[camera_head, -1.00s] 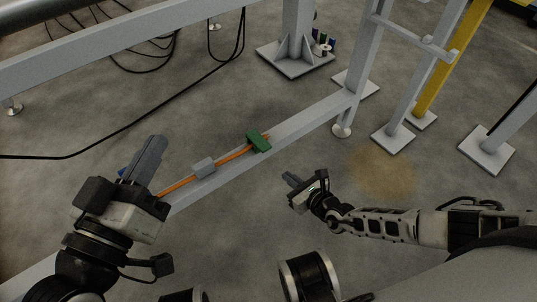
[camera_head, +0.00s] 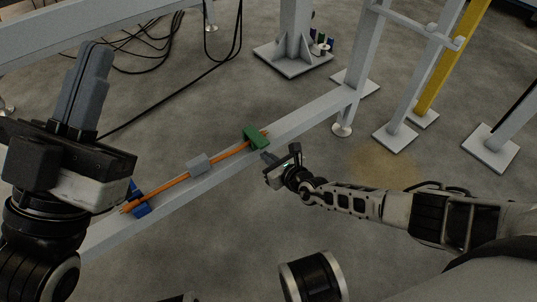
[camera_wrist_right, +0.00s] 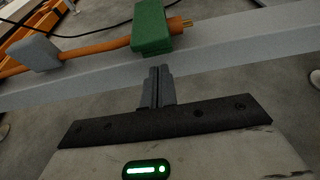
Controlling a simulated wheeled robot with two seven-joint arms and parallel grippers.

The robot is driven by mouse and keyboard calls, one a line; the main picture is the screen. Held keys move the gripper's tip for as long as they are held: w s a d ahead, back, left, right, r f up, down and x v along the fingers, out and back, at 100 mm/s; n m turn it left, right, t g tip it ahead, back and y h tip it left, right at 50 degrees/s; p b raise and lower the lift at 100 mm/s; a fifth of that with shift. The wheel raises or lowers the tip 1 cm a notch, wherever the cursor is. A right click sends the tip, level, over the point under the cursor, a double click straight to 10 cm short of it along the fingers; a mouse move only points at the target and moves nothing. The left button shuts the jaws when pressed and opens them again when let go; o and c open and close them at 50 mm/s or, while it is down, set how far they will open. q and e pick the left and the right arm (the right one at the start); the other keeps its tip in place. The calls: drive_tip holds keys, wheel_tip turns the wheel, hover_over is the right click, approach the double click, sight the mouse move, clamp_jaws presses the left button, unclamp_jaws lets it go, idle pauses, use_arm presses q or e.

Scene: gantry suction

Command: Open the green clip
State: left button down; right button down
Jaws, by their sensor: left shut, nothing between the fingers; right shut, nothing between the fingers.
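The green clip (camera_head: 256,138) sits on the grey beam, around the orange cable (camera_head: 228,154) near the cable's far end. In the right wrist view the green clip (camera_wrist_right: 150,27) stands just beyond my right fingertips. My right gripper (camera_head: 267,158) is shut and empty, close to the near side of the clip; the wrist view shows its fingers (camera_wrist_right: 156,70) together, with a small gap to the clip. My left gripper (camera_head: 90,60) is shut and empty, raised at the left, well away from the clip.
A grey clip (camera_head: 199,164) and a blue clip (camera_head: 137,203) sit along the same cable. The grey beam (camera_head: 310,118) runs to an upright post at the right. Black cables lie on the floor behind.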

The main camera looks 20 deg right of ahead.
drive_tip(key=shift+r, duration=1.35)
